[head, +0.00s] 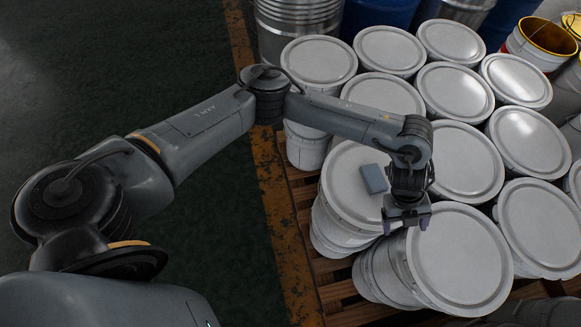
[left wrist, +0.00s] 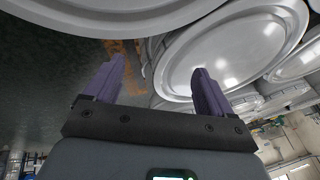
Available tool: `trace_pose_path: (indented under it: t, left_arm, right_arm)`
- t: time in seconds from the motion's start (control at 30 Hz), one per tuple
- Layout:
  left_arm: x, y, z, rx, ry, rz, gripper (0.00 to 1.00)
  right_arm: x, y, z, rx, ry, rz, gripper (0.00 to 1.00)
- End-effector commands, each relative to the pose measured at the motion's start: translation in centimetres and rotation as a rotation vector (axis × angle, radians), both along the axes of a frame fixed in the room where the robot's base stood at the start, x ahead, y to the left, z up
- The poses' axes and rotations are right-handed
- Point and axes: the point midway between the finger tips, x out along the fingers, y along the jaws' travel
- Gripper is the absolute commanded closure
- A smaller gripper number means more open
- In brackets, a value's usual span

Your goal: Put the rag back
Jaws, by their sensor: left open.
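A small blue-grey folded rag (head: 373,179) lies on the white lid of a bucket (head: 346,196) in the head view. My left gripper (head: 406,226) is just below and to the right of the rag, apart from it, over the edges of two neighbouring bucket lids. Its two purple fingers are spread with nothing between them, as the left wrist view (left wrist: 158,88) also shows. The rag cannot be made out in the left wrist view. My right gripper does not show.
Several lidded white buckets stand close together on a wooden pallet (head: 330,265). A nearby lid (head: 458,262) lies right of the gripper. Metal and blue drums (head: 380,14) stand behind. An open yellow-lined pail (head: 548,38) is at upper right. The dark floor (head: 110,70) at left is clear.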

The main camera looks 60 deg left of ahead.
Motion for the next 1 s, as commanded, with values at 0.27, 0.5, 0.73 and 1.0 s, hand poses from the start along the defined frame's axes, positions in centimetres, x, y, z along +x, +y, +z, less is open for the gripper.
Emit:
trace_pose_path:
  t: [0.27, 0.5, 0.73, 1.0]
  left_arm:
    - [-6.8, -13.2, 1.5, -0.418, -0.119, 0.165, 0.16]
    - [-7.0, -11.3, 5.0, -0.602, -0.125, 0.636, 0.16]
    - [-8.3, 0.3, 2.5, -0.532, -0.017, 1.216, 0.16]
    - [-16.7, 14.3, -2.6, -0.263, 0.165, 1.743, 0.16]
  right_arm:
    - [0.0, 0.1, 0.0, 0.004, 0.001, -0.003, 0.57]
    - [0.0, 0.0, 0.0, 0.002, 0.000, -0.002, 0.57]
    - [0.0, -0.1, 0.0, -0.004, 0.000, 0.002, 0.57]
    - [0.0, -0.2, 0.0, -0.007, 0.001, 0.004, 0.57]
